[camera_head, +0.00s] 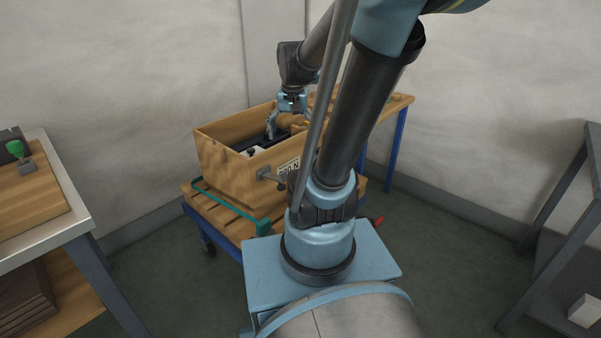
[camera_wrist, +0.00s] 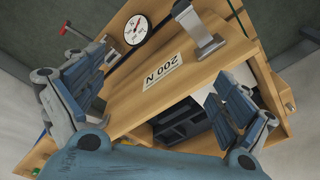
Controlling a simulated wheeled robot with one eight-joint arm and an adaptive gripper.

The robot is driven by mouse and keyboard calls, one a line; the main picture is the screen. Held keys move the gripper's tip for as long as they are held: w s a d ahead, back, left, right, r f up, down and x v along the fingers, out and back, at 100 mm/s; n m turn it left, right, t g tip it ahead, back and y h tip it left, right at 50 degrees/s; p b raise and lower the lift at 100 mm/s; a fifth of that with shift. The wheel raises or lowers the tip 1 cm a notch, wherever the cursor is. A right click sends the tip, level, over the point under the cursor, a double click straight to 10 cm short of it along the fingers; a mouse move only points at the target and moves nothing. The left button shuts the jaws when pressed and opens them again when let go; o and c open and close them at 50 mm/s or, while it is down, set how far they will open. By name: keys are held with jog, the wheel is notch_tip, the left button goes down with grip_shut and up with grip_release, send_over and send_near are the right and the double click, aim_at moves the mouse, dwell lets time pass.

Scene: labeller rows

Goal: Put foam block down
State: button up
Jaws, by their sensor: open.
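My gripper (camera_wrist: 163,82) is open in the wrist view, with its two fingers spread wide and nothing between them. In the head view my gripper (camera_head: 272,124) is small, over the open top of a wooden box (camera_head: 222,158) on a cart. I cannot identify the foam block with certainty. A pale piece (camera_head: 252,151) lies inside the box beside a dark insert; a white patch also shows by the right finger in the wrist view. The dark slotted insert (camera_wrist: 188,127) is partly hidden by the fingers.
A workbench (camera_head: 62,190) stands at left. A grey rack (camera_head: 562,240) at right has a white block (camera_head: 584,310) low down. Walls stand behind the cart.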

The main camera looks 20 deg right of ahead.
jog(key=s+f+n, duration=0.4)
jog(key=s+f, duration=0.2)
jog(key=s, duration=0.6)
jog(key=shift+s+a+f+t, duration=0.15)
jog(key=shift+t, duration=0.25)
jog(key=shift+c, duration=0.5)
